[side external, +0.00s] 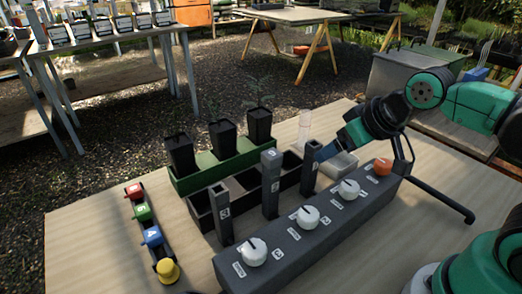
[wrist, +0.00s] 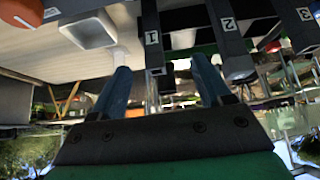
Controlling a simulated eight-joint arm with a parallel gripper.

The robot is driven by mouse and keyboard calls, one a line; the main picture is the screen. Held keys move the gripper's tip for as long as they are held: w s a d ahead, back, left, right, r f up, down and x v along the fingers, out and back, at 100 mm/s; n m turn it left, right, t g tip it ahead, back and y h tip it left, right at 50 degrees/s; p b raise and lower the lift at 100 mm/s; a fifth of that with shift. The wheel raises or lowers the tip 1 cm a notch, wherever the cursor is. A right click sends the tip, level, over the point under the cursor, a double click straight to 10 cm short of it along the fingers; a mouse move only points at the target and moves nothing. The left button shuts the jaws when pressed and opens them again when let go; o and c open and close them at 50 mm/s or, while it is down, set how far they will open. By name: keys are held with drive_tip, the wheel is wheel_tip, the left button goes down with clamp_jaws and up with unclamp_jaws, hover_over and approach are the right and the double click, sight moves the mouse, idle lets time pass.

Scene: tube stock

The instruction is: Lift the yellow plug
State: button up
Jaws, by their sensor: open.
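The yellow plug (side external: 167,270) has a round, knob-like top. It stands at the near end of a dark rail, in line with blue, green and red numbered blocks. I do not make it out in the wrist view. My gripper (side external: 323,153) is far to the right of the plug, above the table, close to the dark post labelled 1. Its blue fingers (wrist: 164,88) are apart in the wrist view. That post shows beyond the fingertips; I cannot tell whether they touch it. I see nothing held.
Posts labelled 1 (side external: 311,170), 2 (side external: 270,190) and 3 (side external: 222,215) stand between my gripper and the plug. A grey panel (side external: 325,236) with white knobs lies in front. Behind is a green tray (side external: 213,177) with black pots. Bare wooden table (side external: 95,235) lies left of the rail.

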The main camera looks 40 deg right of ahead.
drive_tip(key=w+a+r+m+g+y, duration=0.1)
drive_tip(key=w+a+r+m+g, duration=0.2)
drive_tip(key=a+r, duration=0.45)
drive_tip(key=m+g, duration=0.5)
drive_tip(key=m, duration=0.1)
hover_over(166, 264)
wheel_tip(166, 264, down, 3)
wheel_tip(166, 264, down, 17)
drive_tip(key=shift+a+f, duration=0.1)
drive_tip(key=shift+f, duration=0.45)
clamp_jaws()
